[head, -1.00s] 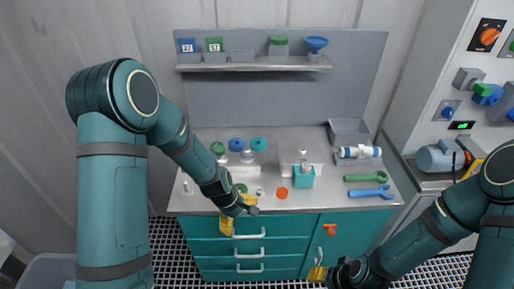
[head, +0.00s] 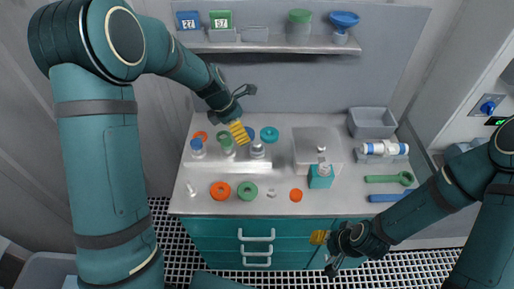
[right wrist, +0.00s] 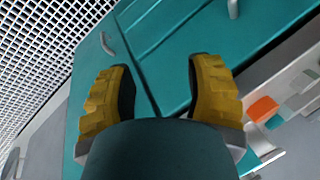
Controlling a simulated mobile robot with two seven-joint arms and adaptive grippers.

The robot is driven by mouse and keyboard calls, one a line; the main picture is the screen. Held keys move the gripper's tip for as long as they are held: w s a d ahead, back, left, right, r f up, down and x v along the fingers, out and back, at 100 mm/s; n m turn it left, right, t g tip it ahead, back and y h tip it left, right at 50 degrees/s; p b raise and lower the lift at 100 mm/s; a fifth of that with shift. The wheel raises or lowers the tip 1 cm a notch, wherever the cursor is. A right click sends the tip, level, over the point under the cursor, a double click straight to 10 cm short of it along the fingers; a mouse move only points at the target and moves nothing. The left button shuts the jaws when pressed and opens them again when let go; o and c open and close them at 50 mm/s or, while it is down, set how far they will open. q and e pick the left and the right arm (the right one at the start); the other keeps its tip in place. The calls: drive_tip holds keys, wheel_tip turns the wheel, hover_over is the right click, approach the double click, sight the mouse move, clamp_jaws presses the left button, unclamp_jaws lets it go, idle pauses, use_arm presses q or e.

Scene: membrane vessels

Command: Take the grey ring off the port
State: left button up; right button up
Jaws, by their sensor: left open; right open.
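A pale block (head: 208,163) at the left of the bench carries a row of three ports: one blue-topped (head: 197,147), one green-topped (head: 227,147) and one grey port (head: 257,151) at the right end. The grey ring is too small to tell apart from the grey port. My left gripper (head: 241,134) is open, with yellow fingers just behind and above the space between the green and grey ports; contact cannot be told. My right gripper (head: 320,241) is open and low in front of the drawers. The right wrist view shows its yellow fingers (right wrist: 160,88) apart and empty.
An orange ring (head: 220,190) and a green ring (head: 248,190) lie before the block. A teal ring (head: 269,134) lies behind it. A teal holder (head: 320,177), a grey bin (head: 372,122) and a green wrench (head: 388,179) stand or lie rightward. A shelf (head: 270,47) spans the back.

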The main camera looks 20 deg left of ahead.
sight(254, 148)
use_arm(q)
drive_tip(key=x, duration=0.5)
drive_tip(key=shift+w+b, duration=0.1)
drive_tip(key=shift+b, duration=0.25)
drive_tip(key=shift+b+x, duration=0.45)
drive_tip(key=shift+x, duration=2.3)
drive_tip(key=shift+d, duration=0.15)
drive_tip(key=c, duration=1)
